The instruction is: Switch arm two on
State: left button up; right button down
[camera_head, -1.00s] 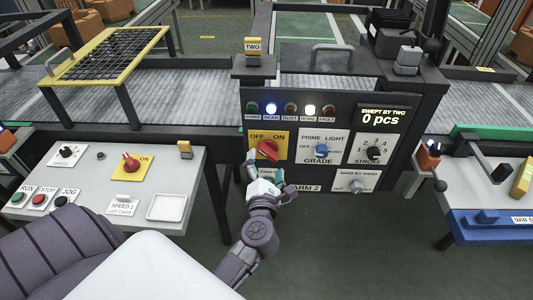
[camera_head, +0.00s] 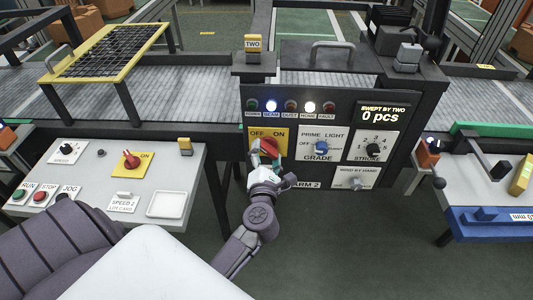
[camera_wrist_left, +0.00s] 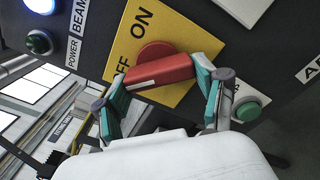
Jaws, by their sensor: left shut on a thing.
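The red rotary switch (camera_head: 269,146) sits on a yellow OFF/ON plate (camera_head: 283,133) on the dark ARM 2 panel. In the left wrist view the red handle (camera_wrist_left: 160,72) lies between the teal fingertips, with the yellow plate (camera_wrist_left: 185,28) behind it. My left gripper (camera_head: 267,158) is shut on this handle, one finger at each end. In the head view the gripper partly covers the switch, so I cannot tell its exact setting. My right gripper is not in view.
A row of lamps (camera_head: 290,107) is above the switch; BEAM and HOME glow. To the right are the blue GRADE knob (camera_head: 321,148), the STROKE dial (camera_head: 374,147) and a display (camera_head: 383,115) reading 0 pcs. Another red switch (camera_head: 131,159) is on the left console. A green button (camera_wrist_left: 246,110) is near the gripper.

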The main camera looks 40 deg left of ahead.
pick_arm(q)
jog(key=shift+r+m+p, duration=0.15)
jog(key=shift+m+p, duration=0.35)
jog(key=shift+p, duration=0.35)
jog(key=m+p, duration=0.7)
jog(key=p, duration=0.1)
jog(key=shift+r+m, duration=0.15)
jog(key=shift+m, duration=0.15)
jog(key=m+p, duration=0.4)
jog(key=m, duration=0.1)
jog(key=shift+m+p, duration=1.05)
jog(key=shift+m, duration=1.05)
jog(key=o, duration=1.1)
jog(key=shift+o, duration=0.2)
